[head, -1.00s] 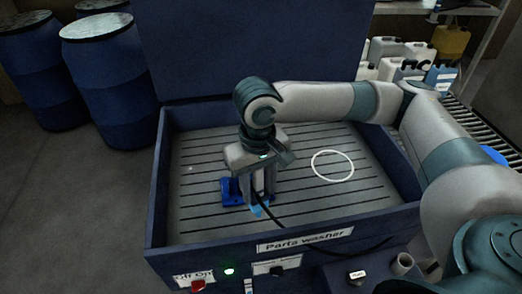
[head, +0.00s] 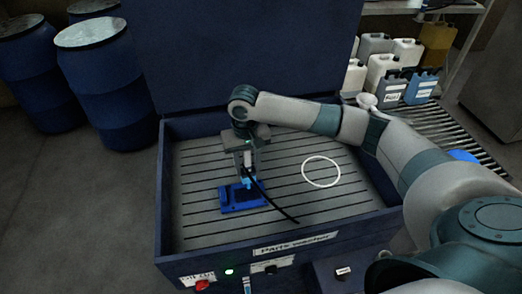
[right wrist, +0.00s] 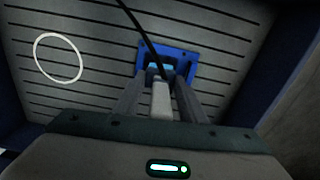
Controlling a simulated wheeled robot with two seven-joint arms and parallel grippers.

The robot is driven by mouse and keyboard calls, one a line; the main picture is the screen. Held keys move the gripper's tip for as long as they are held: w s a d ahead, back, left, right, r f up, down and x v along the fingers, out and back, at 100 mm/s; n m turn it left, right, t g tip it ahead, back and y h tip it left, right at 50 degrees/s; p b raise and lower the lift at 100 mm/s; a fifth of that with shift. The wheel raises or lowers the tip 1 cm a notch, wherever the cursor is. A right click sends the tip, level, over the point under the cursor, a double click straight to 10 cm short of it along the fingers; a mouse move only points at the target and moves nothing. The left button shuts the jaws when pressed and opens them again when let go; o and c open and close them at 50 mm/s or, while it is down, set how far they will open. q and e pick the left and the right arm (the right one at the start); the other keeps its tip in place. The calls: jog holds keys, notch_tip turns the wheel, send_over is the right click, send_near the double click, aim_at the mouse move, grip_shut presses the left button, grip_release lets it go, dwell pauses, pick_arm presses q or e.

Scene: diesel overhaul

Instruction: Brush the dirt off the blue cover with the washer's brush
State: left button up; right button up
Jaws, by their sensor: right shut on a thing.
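The blue cover (head: 232,204) lies on the slatted floor of the parts washer (head: 183,230), left of its middle. A dark patch shows on its top; I cannot tell dirt from shadow there. My right gripper (head: 247,174) points down over the cover's far part and is shut on the brush (right wrist: 161,98), which has a pale handle, a light-blue end and a black hose. The brush end is at or just over the cover; contact is unclear. The cover (right wrist: 181,53) also shows beyond the fingers in the right wrist view. My left gripper is out of view.
A white ring (head: 321,171) marks the washer floor right of the cover. The washer's raised walls and upright lid enclose the work area. Blue drums (head: 105,85) stand at left, jugs (head: 385,70) and a roller conveyor (head: 440,125) at right.

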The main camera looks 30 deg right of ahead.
pick_arm(q)
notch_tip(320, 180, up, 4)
jog(key=p, duration=0.2)
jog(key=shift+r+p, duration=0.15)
jog(key=shift+p, duration=0.25)
pick_arm(e)
jog(key=w+d+f, duration=0.1)
jog(key=d+f, duration=0.2)
jog(key=d, duration=0.2)
jog(key=shift+w+d+f+m, duration=0.15)
jog(key=shift+w+d+m, duration=0.1)
jog(key=shift+m, duration=0.15)
jog(key=shift+s+f, duration=0.1)
